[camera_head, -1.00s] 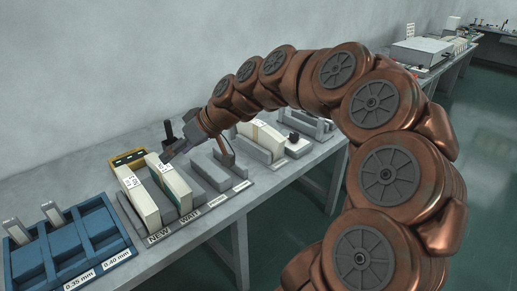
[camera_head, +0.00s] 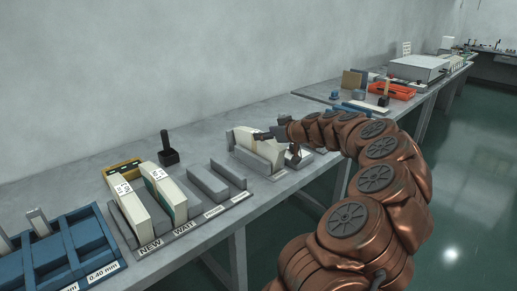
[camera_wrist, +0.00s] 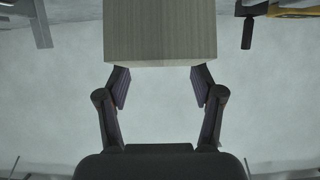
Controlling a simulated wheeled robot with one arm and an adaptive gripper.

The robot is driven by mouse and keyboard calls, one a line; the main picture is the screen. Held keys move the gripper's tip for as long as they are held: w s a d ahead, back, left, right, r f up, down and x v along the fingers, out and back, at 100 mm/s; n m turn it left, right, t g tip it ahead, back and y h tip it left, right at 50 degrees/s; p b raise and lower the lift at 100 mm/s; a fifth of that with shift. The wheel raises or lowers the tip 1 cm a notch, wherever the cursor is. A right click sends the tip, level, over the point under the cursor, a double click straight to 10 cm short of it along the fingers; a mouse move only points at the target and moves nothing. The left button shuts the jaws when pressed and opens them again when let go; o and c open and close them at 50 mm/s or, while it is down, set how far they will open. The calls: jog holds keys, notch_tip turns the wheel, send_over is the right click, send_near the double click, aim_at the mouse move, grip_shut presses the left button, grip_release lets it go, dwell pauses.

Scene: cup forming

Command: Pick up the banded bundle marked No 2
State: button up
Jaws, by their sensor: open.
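Two pale banded bundles with printed labels stand in the slots marked NEW (camera_head: 130,207) and WAIT (camera_head: 166,195) in the head view; the WAIT one has a green side. A third pale bundle (camera_head: 245,140) stands in a grey rack farther right. The label numbers are too small to read, so I cannot tell which is No 2. My gripper (camera_head: 266,136) is at the top of the third bundle. In the wrist view my gripper (camera_wrist: 160,72) is open, its fingertips near the two sides of a pale, finely lined block (camera_wrist: 160,32). Contact cannot be told.
A blue tray (camera_head: 97,247) is at the front left. Empty grey slots (camera_head: 208,182) lie between the WAIT bundle and the third bundle. A black upright tool (camera_head: 168,157) stands behind. An orange tray (camera_head: 391,91) is on the farther table.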

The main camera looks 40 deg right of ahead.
jog(key=shift+f+x, duration=0.2)
jog(key=shift+x, duration=2.15)
jog(key=shift+s+a, duration=0.1)
jog(key=shift+a, duration=0.05)
grip_shut()
